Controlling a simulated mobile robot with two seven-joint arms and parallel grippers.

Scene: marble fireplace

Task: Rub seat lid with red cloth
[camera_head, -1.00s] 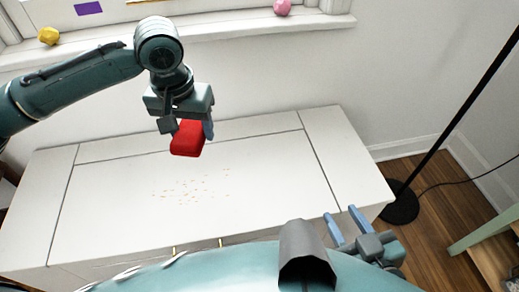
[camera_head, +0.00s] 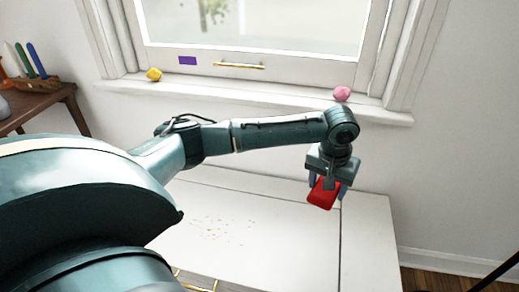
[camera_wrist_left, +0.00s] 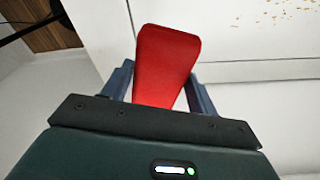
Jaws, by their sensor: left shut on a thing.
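The seat lid (camera_head: 275,235) is the white panelled top below the window, with a scatter of small yellowish crumbs (camera_head: 222,230) on it. My left gripper (camera_head: 326,186) is shut on the red cloth (camera_head: 322,194), a block-like red piece. It holds the cloth over the right part of the lid, near the seam at its back right. In the left wrist view the red cloth (camera_wrist_left: 166,66) sticks out between the two fingers, with crumbs at the upper right. I cannot tell whether the cloth touches the lid. My right gripper is not in view.
The window sill (camera_head: 240,96) carries a yellow object (camera_head: 153,75) and a pink object (camera_head: 342,94). A brown side table (camera_head: 40,97) with several coloured candle-like sticks stands at the left. Wooden floor and a dark pole are at the lower right.

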